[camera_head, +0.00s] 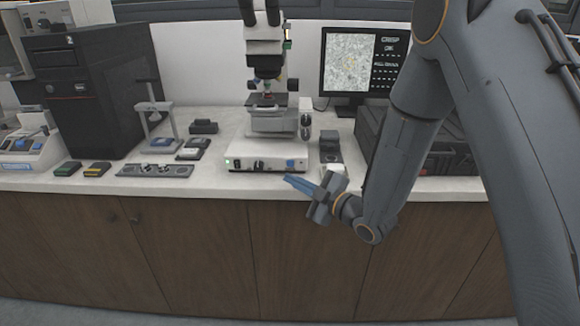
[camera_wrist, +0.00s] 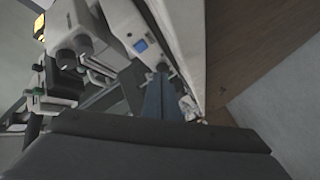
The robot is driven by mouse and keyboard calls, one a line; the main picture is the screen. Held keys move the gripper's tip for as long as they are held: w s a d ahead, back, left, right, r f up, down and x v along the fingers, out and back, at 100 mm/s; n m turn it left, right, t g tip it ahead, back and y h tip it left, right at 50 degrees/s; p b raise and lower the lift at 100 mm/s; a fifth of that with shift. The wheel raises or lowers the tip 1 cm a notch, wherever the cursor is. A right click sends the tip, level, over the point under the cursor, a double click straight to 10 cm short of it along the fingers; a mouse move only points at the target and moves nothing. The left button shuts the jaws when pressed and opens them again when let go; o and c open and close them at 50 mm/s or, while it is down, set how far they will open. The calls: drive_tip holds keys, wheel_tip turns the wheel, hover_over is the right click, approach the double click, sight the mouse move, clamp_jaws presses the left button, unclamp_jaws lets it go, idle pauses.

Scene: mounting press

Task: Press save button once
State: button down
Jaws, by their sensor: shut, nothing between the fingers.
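The white microscope base (camera_head: 240,157) stands near the bench's front edge. Its front panel has a green light, dark knobs and a blue button (camera_head: 290,163) at the right end. I cannot read a label that marks the save button. My gripper (camera_head: 288,180) is shut and empty, its blue fingers pointing left, just below and in front of the panel and apart from the blue button. In the wrist view my fingers (camera_wrist: 160,88) lie close below a white panel with a small blue square (camera_wrist: 139,45), perhaps the same button.
The monitor (camera_head: 362,62) stands behind, right of the microscope (camera_head: 265,65). A small control unit (camera_head: 331,150) stands right of the base, a dark case (camera_head: 425,140) farther right. A flat dark holder (camera_head: 154,171) lies left. The space before the cabinets is free.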

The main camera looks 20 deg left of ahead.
drive_tip(key=shift+w+a+b, duration=0.25)
drive_tip(key=shift+w+b, duration=0.05)
drive_tip(key=shift+w, duration=0.75)
drive_tip(key=shift+w+a+b, duration=0.25)
drive_tip(key=shift+w+b, duration=0.05)
drive_tip(key=shift+w, duration=0.7)
drive_tip(key=shift+w, duration=0.1)
idle(0.4)
drive_tip(key=shift+w, duration=0.25)
drive_tip(key=shift+w+a+b, duration=0.15)
drive_tip(key=shift+w+b, duration=0.25)
idle(0.6)
drive_tip(key=shift+s, duration=0.15)
idle(0.3)
drive_tip(key=shift+s+d, duration=0.2)
drive_tip(key=shift+s, duration=0.45)
drive_tip(key=shift+s+d+p, duration=0.2)
drive_tip(key=shift+s+p, duration=0.05)
drive_tip(key=shift+s, duration=0.55)
drive_tip(key=shift+s+d+p, duration=0.15)
drive_tip(key=shift+s+p, duration=0.15)
drive_tip(key=shift+s, duration=0.5)
drive_tip(key=shift+s+d+p, duration=0.2)
drive_tip(key=shift+s+p, duration=0.05)
drive_tip(key=shift+s, duration=0.55)
drive_tip(key=shift+d, duration=0.1)
